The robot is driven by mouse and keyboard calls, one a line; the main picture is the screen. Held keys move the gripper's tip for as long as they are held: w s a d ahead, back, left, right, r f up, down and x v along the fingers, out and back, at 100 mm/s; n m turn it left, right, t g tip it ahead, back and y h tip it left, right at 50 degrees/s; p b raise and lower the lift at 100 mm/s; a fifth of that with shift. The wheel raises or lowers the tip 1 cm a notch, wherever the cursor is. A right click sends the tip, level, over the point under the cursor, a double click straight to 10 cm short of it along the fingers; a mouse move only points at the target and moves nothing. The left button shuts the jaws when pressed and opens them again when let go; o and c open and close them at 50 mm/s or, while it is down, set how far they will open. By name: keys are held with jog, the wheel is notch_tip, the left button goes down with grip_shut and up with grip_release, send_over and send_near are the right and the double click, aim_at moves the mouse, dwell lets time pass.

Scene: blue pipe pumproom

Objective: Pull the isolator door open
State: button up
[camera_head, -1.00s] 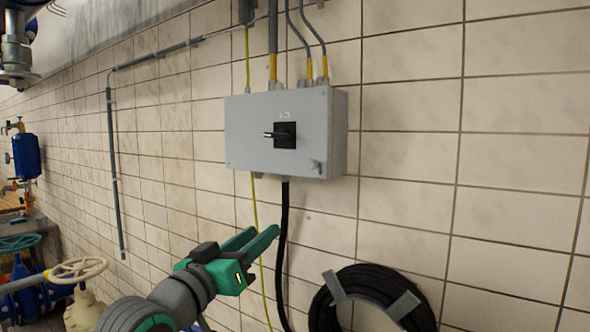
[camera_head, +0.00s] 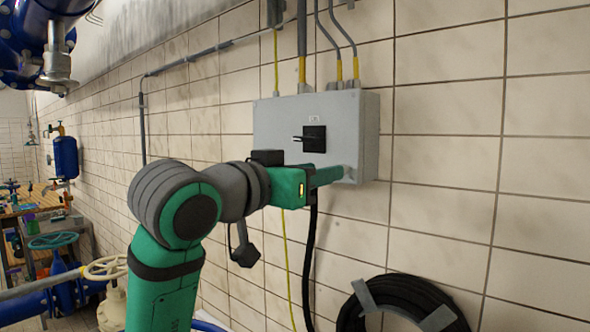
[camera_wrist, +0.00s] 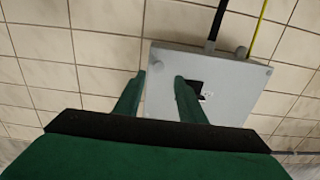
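The isolator is a grey box (camera_head: 345,108) on the tiled wall, and its front door (camera_head: 275,125) looks shut. A black rotary switch (camera_head: 314,138) sits on the door. My gripper (camera_head: 328,176) is at the box's lower right in the head view and covers part of its lower edge. In the wrist view the box (camera_wrist: 235,85) appears upside down. There my gripper (camera_wrist: 159,76) has its two green fingers apart, with a small round latch (camera_wrist: 157,66) on the door corner seen between their tips. Nothing is held. Contact with the box cannot be told.
Conduits (camera_head: 302,45) enter the box from above. A black cable (camera_head: 311,250) and a yellow-green wire hang below it. A coiled black hose (camera_head: 410,300) hangs on the wall at lower right. The wall right of the box is clear.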

jog(key=shift+x, duration=2.9)
jog(key=shift+s, duration=0.1)
